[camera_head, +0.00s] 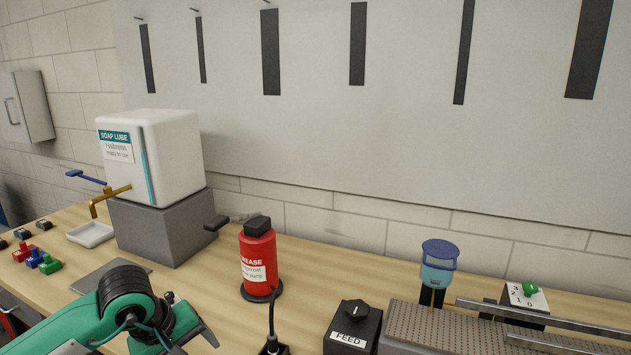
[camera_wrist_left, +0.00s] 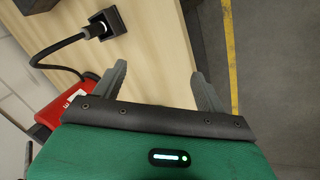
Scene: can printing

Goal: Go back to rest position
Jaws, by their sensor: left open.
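My left arm comes in at the lower left of the head view, with its gripper (camera_head: 188,330) low over the front of the wooden bench (camera_head: 310,262). In the left wrist view the two dark fingers of this gripper (camera_wrist_left: 160,78) stand wide apart. Nothing is between them; bare bench top and the bench edge show beyond. My right gripper is in neither view.
A white soap tank (camera_head: 170,150) stands on a grey block (camera_head: 175,235) behind. A FEED box (camera_head: 352,328) and a perforated conveyor (camera_head: 440,330) are at right.

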